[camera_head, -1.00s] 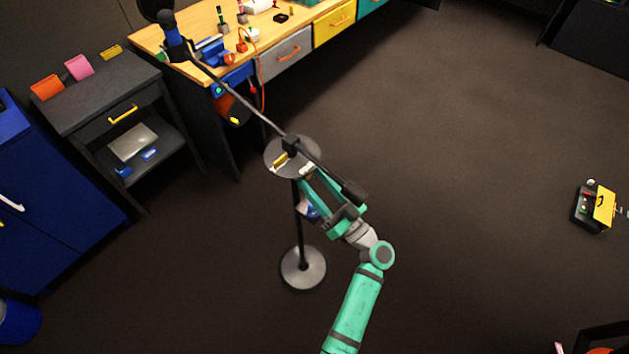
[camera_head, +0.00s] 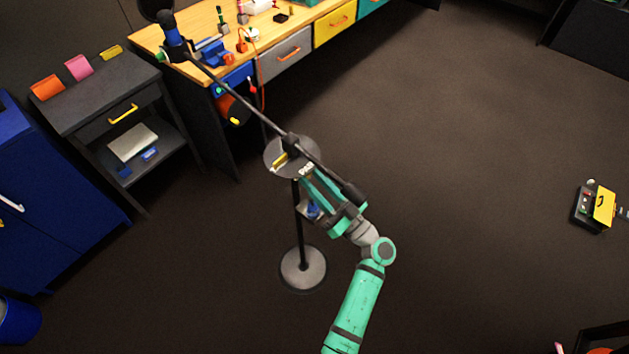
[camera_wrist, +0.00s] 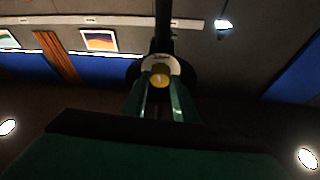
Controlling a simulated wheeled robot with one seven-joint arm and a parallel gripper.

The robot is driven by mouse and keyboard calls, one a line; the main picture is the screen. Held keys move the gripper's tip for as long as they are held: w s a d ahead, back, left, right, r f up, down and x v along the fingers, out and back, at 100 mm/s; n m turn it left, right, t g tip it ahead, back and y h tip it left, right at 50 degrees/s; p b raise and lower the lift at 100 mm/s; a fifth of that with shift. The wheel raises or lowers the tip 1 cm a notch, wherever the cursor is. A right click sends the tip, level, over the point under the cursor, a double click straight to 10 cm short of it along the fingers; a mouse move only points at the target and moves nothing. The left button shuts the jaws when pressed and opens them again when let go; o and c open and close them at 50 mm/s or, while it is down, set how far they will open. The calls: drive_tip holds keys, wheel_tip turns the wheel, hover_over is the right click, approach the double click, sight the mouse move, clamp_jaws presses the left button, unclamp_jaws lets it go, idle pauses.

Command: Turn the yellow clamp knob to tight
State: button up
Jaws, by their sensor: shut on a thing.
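The yellow clamp knob (camera_wrist: 160,76) is a small round knob in the middle of the wrist view. It sits in front of a pale plate with small, unreadable lettering and a dark round shape. My gripper (camera_wrist: 161,98) has one green finger on each side of the knob and is shut on it. In the head view my gripper (camera_head: 308,180) reaches up to the top of a black stand (camera_head: 299,225), by its grey round plate (camera_head: 275,150). The knob itself cannot be made out clearly there, and its turn position cannot be read.
A long black boom (camera_head: 235,95) crosses the stand's top and slopes toward the workbench (camera_head: 145,38). The stand's round base (camera_head: 303,268) is on the floor. A dark side table (camera_head: 85,95) and a blue cabinet (camera_head: 60,195) stand left. The floor at right is largely clear.

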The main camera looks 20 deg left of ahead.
drive_tip(key=n+g, duration=0.1)
drive_tip(key=n, duration=0.1)
drive_tip(key=n+g, duration=0.1)
drive_tip(key=n, duration=0.2)
drive_tip(key=n+g+y, duration=0.1)
drive_tip(key=n+g, duration=0.1)
drive_tip(key=shift+w+d+n, duration=0.1)
drive_tip(key=shift+w+n, duration=0.25)
drive_tip(key=shift+n, duration=0.05)
drive_tip(key=n+g, duration=0.1)
drive_tip(key=n, duration=0.2)
drive_tip(key=n+g, duration=0.1)
drive_tip(key=n, duration=0.2)
drive_tip(key=shift+w+d+r+g, duration=0.1)
drive_tip(key=shift+w+r+g, duration=0.05)
drive_tip(key=shift+g, duration=0.25)
drive_tip(key=n+g+h, duration=0.1)
drive_tip(key=n, duration=0.2)
drive_tip(key=n+g, duration=0.1)
drive_tip(key=n, duration=0.2)
drive_tip(key=shift+w+r+h, duration=0.1)
drive_tip(key=shift+r+h, duration=0.1)
drive_tip(key=shift+h, duration=0.2)
drive_tip(key=n+h, duration=0.1)
drive_tip(key=n, duration=0.3)
drive_tip(key=shift+d+r+g, duration=0.1)
drive_tip(key=shift+g, duration=0.2)
drive_tip(key=shift+n+h, duration=0.3)
drive_tip(key=shift+n, duration=0.1)
